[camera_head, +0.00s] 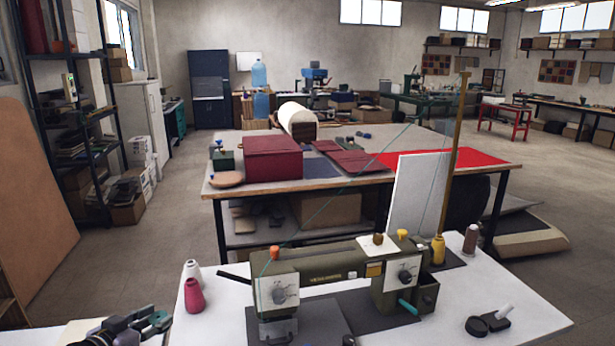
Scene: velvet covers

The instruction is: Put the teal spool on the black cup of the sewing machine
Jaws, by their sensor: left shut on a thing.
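My left gripper (150,326) is low at the left, beside the white sewing table. It is shut on a small teal thing (157,319), which looks like the teal spool and is partly hidden by the dark fingers. The olive-green sewing machine (325,268) stands on the white table, to the right of the gripper and apart from it. A short teal cylinder (408,307) sticks out at its right end. A low round black piece (477,326) with a pale rod lies at the table's right; I cannot tell whether it is the cup. My right gripper is not in view.
A white panel (418,193) stands behind. The table's right front is mostly clear.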

